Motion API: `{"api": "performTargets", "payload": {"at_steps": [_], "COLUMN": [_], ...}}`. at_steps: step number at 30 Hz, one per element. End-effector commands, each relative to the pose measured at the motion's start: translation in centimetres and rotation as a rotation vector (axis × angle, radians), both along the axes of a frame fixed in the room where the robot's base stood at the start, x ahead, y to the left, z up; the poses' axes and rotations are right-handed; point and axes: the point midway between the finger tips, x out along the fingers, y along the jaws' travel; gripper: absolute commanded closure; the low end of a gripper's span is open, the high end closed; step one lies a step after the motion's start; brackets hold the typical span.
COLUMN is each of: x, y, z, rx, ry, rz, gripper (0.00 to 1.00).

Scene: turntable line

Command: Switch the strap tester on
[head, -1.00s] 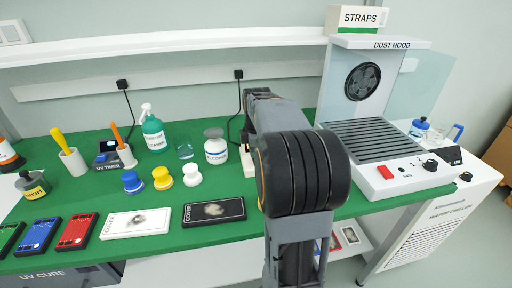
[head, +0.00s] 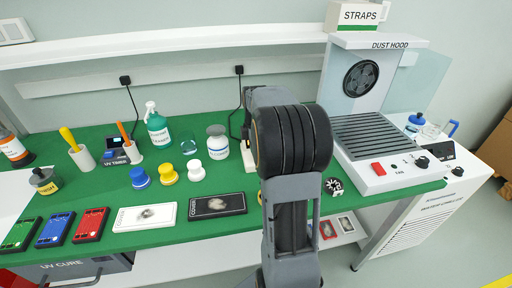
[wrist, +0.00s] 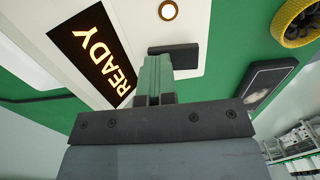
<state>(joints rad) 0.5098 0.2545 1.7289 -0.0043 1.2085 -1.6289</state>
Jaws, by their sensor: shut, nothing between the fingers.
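The strap tester is mostly hidden behind my arm in the head view; only a pale edge (head: 250,157) shows. In the wrist view its white top (wrist: 215,25) fills the upper middle. A dark display (wrist: 92,52) on it reads READY in lit letters. A round lamp (wrist: 168,10) glows warm white. A dark bar-shaped part (wrist: 173,56) lies on the white face at my fingertips; I cannot tell whether they touch it. My gripper (wrist: 155,80) is shut and empty, close over the tester. In the head view my arm hides it.
The dust hood base (head: 385,165) with a red switch stands right of my arm. Blue, yellow and white knobs, a white jar (head: 217,145) and a black strap box (head: 217,206) stand left of it. A watch-like item (head: 333,186) lies just right of my arm.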

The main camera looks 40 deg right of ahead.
Motion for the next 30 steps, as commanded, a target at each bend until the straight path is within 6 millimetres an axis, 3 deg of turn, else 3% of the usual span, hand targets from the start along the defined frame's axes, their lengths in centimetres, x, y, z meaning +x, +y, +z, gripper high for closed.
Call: {"api": "performTargets", "payload": {"at_steps": [1,13,30], "x": [-0.5,-1.4,0.1], "y": [0.3,0.7,0.1], "z": [-1.1,0.2,10.8], "rx": [0.013,0.014,-0.006], "ry": [0.023,0.027,-0.011], "rz": [0.0,0.001,0.006], "gripper": [1.0,1.0,1.0]}}
